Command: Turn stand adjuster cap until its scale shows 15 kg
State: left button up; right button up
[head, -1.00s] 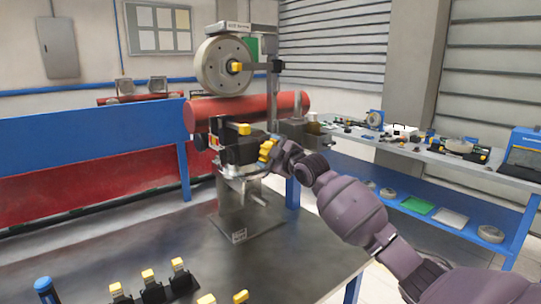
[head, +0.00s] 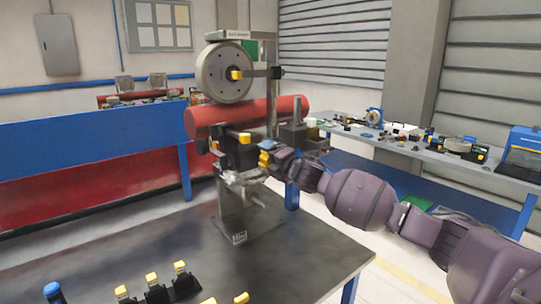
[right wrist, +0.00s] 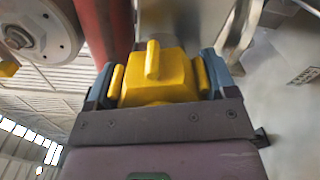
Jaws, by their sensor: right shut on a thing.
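The test stand (head: 232,205) stands upright on the dark table, with a metal post, a black block and a round grey disc above. A yellow adjuster cap (right wrist: 158,75) with a raised ridge fills the space between my right gripper's fingers in the right wrist view. My right gripper (head: 267,158) is shut on this cap at the right side of the stand's block. Its fingers (right wrist: 160,82) flank the cap on both sides. The cap's scale cannot be read in either view. My left gripper is not in view.
A red cylinder (head: 206,121) lies behind the stand's block. Several black holders with yellow tops (head: 184,283) and a blue-capped item (head: 53,291) line the table's front edge. The tabletop (head: 290,265) right of them is mostly clear. A grey side bench (head: 400,146) holds small parts.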

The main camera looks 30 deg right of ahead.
jog(key=shift+f+n+p, duration=0.15)
jog(key=shift+n+p, duration=0.25)
jog(key=shift+n, duration=1.2)
jog(key=o, duration=0.9)
jog(key=shift+c, duration=0.2)
jog(key=s+b, duration=0.2)
jog(key=s, duration=0.8)
jog(key=shift+s+d, duration=0.4)
